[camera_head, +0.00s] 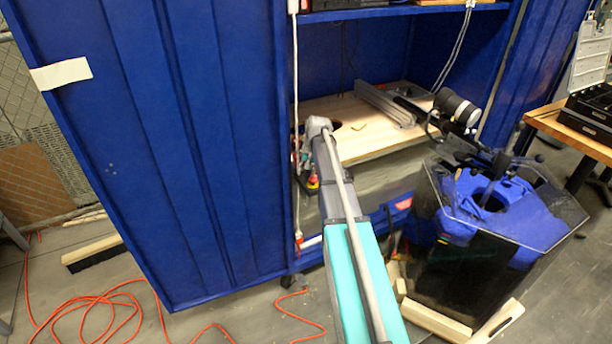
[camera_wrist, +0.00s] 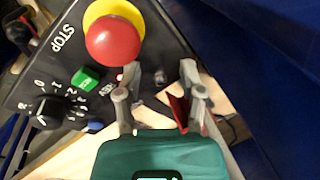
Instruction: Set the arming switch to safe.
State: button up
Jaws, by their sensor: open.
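A dark control box (camera_wrist: 35,88) fills the upper left of the wrist view. It carries a red STOP button (camera_wrist: 112,40) on a yellow ring, a green rocker (camera_wrist: 85,78), a black dial (camera_wrist: 48,112) with numbers and a small lit red lamp (camera_wrist: 120,77). A small dark lever (camera_wrist: 160,77) right of the lamp looks like the arming switch; its setting cannot be read. My gripper (camera_wrist: 161,84) is open, with a finger on each side of this lever in the picture. Contact cannot be told. In the head view my arm largely hides the box (camera_head: 312,183).
A blue cabinet (camera_head: 185,130) with a wooden shelf (camera_head: 370,140) surrounds the work spot. A dark tank with a clear lid (camera_head: 455,275) stands at the right. An orange cable (camera_head: 95,300) lies on the floor at the left.

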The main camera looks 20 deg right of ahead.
jog(key=shift+f, duration=0.1)
grip_shut()
dwell(0.3)
jog(key=shift+w+g, duration=0.4)
jog(key=shift+g, duration=0.4)
jog(key=g, duration=0.3)
jog(key=shift+w+b, duration=0.3)
jog(key=shift+b, duration=0.1)
jog(key=shift+s+a+g, duration=0.1)
jog(key=shift+g, duration=0.3)
grip_release()
